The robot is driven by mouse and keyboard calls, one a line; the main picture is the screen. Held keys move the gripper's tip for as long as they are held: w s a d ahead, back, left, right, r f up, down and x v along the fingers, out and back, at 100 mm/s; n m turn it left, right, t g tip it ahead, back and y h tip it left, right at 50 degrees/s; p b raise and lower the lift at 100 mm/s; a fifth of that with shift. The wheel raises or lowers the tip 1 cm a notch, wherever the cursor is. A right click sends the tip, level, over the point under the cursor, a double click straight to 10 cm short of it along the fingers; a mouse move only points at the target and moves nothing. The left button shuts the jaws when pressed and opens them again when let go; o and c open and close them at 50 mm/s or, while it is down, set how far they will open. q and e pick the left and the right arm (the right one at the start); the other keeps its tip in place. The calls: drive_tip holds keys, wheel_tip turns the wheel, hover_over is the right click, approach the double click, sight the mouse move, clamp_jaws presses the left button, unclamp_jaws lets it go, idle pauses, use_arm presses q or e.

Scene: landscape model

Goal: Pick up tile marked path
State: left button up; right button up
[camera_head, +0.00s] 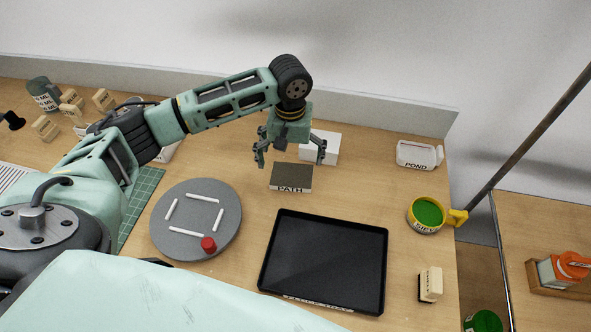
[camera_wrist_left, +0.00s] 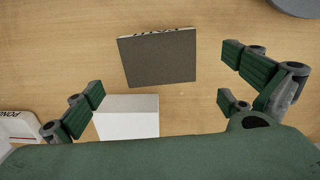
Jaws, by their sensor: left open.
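The tile marked PATH (camera_head: 291,177) is a dark grey-brown slab with a pale lettered front edge. It lies on the wooden table behind the black tray. In the left wrist view the tile (camera_wrist_left: 158,60) shows flat, ahead of the fingers, with its lettering at the top edge. My left gripper (camera_head: 290,157) is open and empty, its fingers pointing down above and slightly behind the tile. In the left wrist view its fingers (camera_wrist_left: 165,90) are spread wide, with the tile apart from them. My right gripper is not in view.
A white block (camera_head: 325,147) stands just behind the tile, close to my left gripper. A black tray (camera_head: 323,213) lies in front. A grey round turntable (camera_head: 165,240) with white strips is at left. A POND dish (camera_head: 418,155) and a green-filled tin (camera_head: 428,213) are at right.

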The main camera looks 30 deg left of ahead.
sight(292, 175)
use_arm(q)
drive_tip(key=shift+s+f, duration=0.1)
drive_tip(key=shift+f, duration=0.4)
wheel_tip(292, 175, down, 4)
drive_tip(key=shift+d+f+p, duration=0.1)
drive_tip(key=shift+f+p, duration=0.15)
drive_tip(key=shift+p, duration=0.7)
drive_tip(key=shift+f, duration=0.3)
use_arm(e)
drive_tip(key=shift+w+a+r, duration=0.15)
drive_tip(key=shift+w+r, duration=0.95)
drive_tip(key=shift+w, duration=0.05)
use_arm(q)
drive_tip(key=shift+c, duration=0.5)
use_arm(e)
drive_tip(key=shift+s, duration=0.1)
use_arm(q)
drive_tip(key=c, duration=0.9)
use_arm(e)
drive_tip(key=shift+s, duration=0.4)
